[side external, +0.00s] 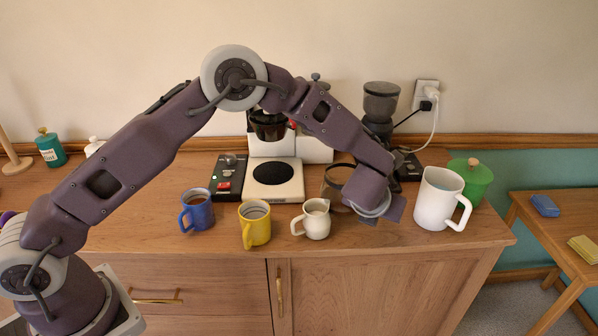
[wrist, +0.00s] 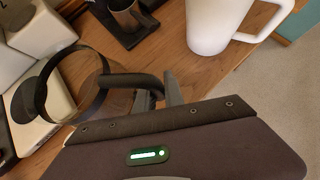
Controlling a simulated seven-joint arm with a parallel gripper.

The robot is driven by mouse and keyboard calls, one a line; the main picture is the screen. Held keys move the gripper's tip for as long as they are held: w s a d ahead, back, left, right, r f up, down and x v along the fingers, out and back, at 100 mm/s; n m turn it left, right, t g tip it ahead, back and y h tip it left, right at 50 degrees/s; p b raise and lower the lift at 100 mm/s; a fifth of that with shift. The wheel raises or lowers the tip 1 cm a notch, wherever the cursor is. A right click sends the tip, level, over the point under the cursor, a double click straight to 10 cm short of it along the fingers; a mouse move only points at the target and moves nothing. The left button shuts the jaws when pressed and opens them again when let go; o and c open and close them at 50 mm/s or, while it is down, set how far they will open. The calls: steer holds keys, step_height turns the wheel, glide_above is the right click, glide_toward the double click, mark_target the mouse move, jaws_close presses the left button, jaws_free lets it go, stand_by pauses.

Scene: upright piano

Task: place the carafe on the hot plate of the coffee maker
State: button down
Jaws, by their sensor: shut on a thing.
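The carafe, clear glass with a dark rim band and black handle, stands at the counter in the side view (side external: 335,180), partly hidden behind my gripper (side external: 385,210). In the wrist view the carafe (wrist: 84,98) is left of my gripper (wrist: 158,92), whose fingers are shut on its handle. The white coffee maker (side external: 268,148) stands left of the carafe, with a round black hot plate (side external: 272,174) on its base. The hot plate (wrist: 36,84) is bare in the side view and shows just left of the carafe in the wrist view. Whether the carafe touches the counter is unclear.
A blue mug (side external: 198,212), yellow mug (side external: 255,225) and cream jug (side external: 315,220) line the counter's front. A large white pitcher (side external: 437,200) and green canister (side external: 478,178) stand right. A dark grinder (side external: 380,105) is behind my gripper. A black box (side external: 228,178) sits left of the coffee maker.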

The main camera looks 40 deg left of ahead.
steer(key=a, duration=1.5)
steer(key=s+a, duration=0.1)
steer(key=a, duration=0.7)
steer(key=shift+r, duration=0.1)
steer(key=shift+f, duration=0.35)
steer(key=shift+f, duration=0.15)
steer(key=c, duration=1.4)
jaws_free()
steer(key=shift+c, duration=0.2)
